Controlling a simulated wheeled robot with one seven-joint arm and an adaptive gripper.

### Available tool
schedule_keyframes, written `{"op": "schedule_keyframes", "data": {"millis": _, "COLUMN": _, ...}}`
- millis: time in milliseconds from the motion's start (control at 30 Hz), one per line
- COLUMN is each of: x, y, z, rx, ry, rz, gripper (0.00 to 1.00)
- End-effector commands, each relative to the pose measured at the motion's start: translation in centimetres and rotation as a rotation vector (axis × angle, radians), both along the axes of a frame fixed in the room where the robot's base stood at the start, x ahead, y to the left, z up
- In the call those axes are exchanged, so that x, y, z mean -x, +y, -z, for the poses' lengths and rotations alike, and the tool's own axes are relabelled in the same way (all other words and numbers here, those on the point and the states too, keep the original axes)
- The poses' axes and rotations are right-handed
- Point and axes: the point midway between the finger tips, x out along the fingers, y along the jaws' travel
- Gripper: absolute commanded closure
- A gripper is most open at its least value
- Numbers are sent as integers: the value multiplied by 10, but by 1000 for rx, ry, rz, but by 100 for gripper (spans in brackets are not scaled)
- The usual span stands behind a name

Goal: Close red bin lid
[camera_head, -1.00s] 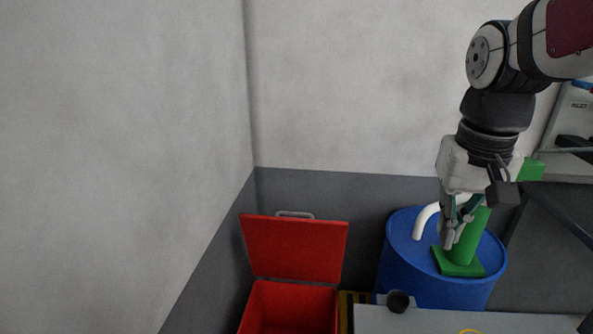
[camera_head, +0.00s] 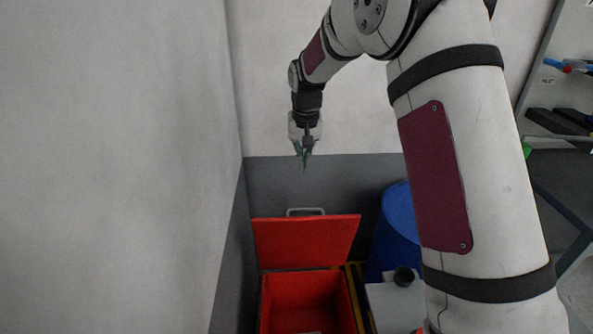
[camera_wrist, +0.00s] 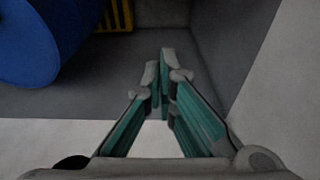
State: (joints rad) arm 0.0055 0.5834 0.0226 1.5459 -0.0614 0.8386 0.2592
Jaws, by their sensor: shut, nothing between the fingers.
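The red bin (camera_head: 306,298) stands in the corner with its inside showing. Its red lid (camera_head: 306,243) stands raised at the back, with a grey handle (camera_head: 305,211) on its top edge. My gripper (camera_head: 304,166) is shut and empty, pointing down above the lid and apart from it. In the wrist view the two teal fingers (camera_wrist: 160,70) meet at the tips with nothing between them. The bin and its lid do not show in the wrist view.
A blue drum (camera_head: 401,210) stands right of the bin, partly hidden by my arm; it also shows in the wrist view (camera_wrist: 38,45). Walls close in left and behind.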

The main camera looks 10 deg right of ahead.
Motion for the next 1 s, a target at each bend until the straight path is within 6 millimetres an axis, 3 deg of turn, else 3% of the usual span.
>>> {"op": "schedule_keyframes", "data": {"millis": 467, "x": -14, "y": -3, "z": 90, "rx": -1, "ry": 5, "rz": -1, "gripper": 100}}
{"op": "schedule_keyframes", "data": {"millis": 700, "x": 15, "y": 3, "z": 99, "rx": 0, "ry": 4, "rz": -1, "gripper": 100}}
{"op": "schedule_keyframes", "data": {"millis": 1000, "x": 22, "y": 5, "z": 103, "rx": 0, "ry": 2, "rz": -1, "gripper": 100}}
